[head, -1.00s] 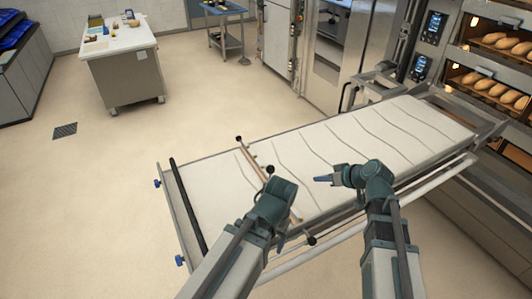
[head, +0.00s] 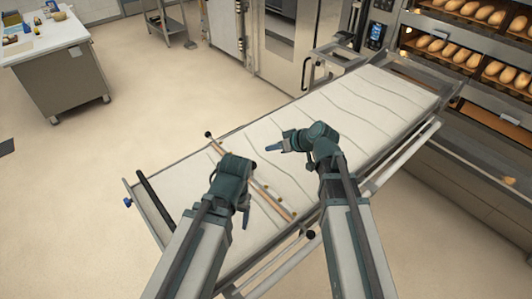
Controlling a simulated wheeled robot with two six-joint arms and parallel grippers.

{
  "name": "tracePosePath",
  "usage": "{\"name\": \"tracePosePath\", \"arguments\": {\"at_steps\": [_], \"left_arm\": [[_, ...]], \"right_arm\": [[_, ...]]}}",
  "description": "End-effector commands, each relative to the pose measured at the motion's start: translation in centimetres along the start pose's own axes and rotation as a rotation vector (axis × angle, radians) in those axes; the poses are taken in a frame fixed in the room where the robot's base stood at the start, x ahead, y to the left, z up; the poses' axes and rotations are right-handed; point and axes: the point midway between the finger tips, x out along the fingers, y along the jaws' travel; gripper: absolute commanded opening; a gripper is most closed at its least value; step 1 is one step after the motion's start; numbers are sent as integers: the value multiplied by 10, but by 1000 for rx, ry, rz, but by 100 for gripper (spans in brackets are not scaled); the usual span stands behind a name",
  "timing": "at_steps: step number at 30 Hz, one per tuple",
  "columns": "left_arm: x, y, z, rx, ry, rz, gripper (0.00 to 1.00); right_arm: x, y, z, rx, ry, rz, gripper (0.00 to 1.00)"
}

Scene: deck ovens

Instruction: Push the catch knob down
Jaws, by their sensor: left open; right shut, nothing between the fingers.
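The loader's pale canvas belt (head: 330,122) lies in front of me, with a wooden crossbar (head: 268,197) across it. A black knob (head: 208,134) is at the bar's far end and another (head: 310,235) at its near end. A third dark knob (head: 253,165) shows at mid-bar, partly hidden by my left wrist. I cannot tell which is the catch knob. My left gripper (head: 246,217) is open beside the bar, its fingers pointing down and partly hidden. My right gripper (head: 272,148) is shut and empty over the belt, pointing left, right of the mid-bar knob.
A blue knob (head: 127,202) sits on the loader's left end. The deck ovens (head: 470,45) with loaves stand at the right. A worktable (head: 55,70) stands at the far left. The floor (head: 95,150) left of the loader is clear.

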Motion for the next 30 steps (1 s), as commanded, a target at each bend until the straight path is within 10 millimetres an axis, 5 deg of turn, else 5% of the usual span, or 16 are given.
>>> {"name": "tracePosePath", "arguments": {"at_steps": [12,21,30], "left_arm": [[64,6,-4,-1,2,-1,71],[90,8,-6,7,2,-2,71],[95,8,-6,9,2,-2,71]], "right_arm": [[93,2,4,-3,-1,-2,0],[109,1,26,0,0,0,0],[113,0,29,0,0,0,0]]}}
